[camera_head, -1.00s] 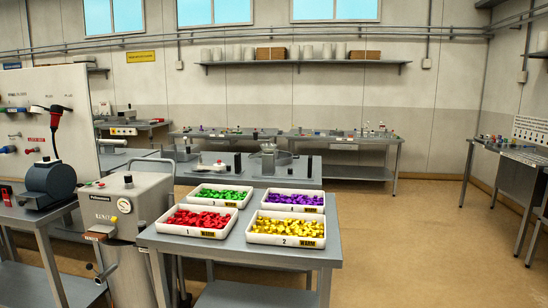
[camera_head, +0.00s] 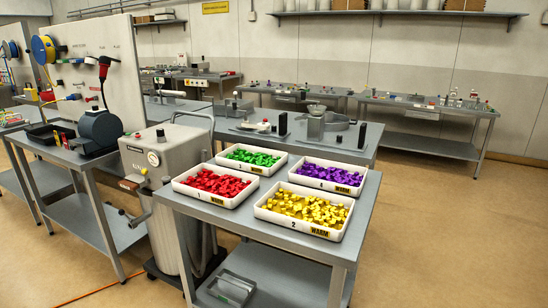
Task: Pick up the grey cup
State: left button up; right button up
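I cannot pick out a grey cup with certainty. A small pale grey, cup-like piece (camera_head: 316,110) stands on the steel table behind the trays, among grey and black parts; it is too small to tell what it is. Neither of my grippers shows in the head view.
A near steel table (camera_head: 190,228) carries a red-filled tray (camera_head: 203,199), a green-filled tray, a purple-filled tray and a yellow-filled tray (camera_head: 280,222). A grey machine (camera_head: 165,170) stands at its left. A bench (camera_head: 48,152) with a dark blue device is farther left. Floor is open at right.

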aim_at(328, 115)
jog(key=i+l, duration=0.15)
jog(key=l, duration=0.25)
jog(key=i+l, duration=0.15)
jog(key=l, duration=0.25)
jog(key=i+l+u, duration=0.1)
jog(key=l, duration=0.3)
jog(key=i+l, duration=0.15)
jog(key=l, duration=0.25)
jog(key=i+l, duration=0.1)
jog(key=l, duration=0.3)
jog(key=i+l+u, duration=0.1)
jog(key=l, duration=0.3)
jog(key=i+l, duration=0.15)
jog(key=l, duration=0.3)
jog(key=i+l, duration=0.1)
jog(key=l, duration=0.3)
jog(key=u, duration=0.05)
